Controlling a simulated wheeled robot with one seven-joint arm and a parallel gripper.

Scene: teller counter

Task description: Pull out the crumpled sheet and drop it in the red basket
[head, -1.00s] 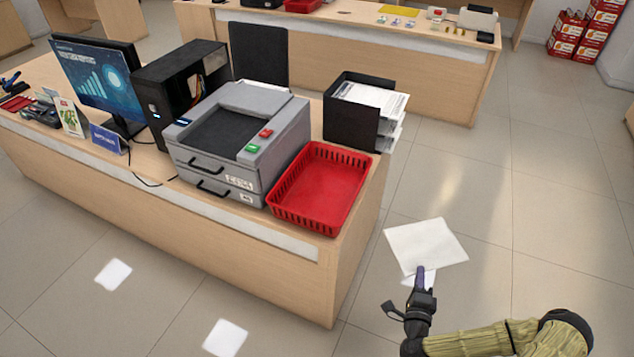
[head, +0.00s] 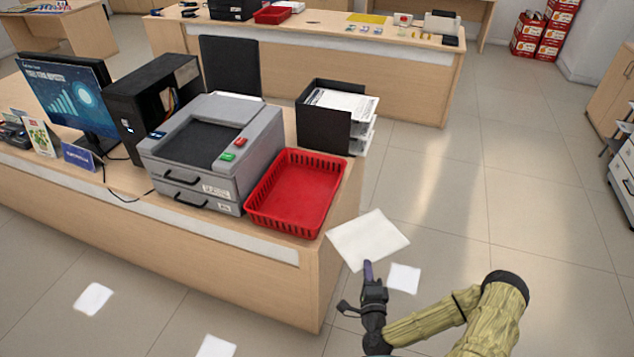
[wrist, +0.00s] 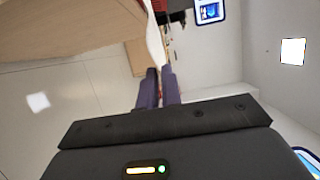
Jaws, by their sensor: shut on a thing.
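My gripper (head: 368,268) is shut on a white sheet (head: 369,236) at its near edge. The sheet hangs out past the fingertips, fairly flat, in the air to the right of the counter's end. In the wrist view the two purple fingers (wrist: 158,88) are close together, with part of the pale sheet (wrist: 155,42) beyond them. The red basket (head: 257,224) stands on the right end of the counter, up and to the left of my gripper in the head view. It looks empty. Creases in the sheet are too faint to tell.
A grey printer (head: 213,147) stands left of the basket, and a black tray (head: 325,128) with papers stands behind it. The counter's right edge (head: 333,250) lies between my gripper and the basket. Open floor (head: 500,230) is on the right. Bright floor patches look like reflections.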

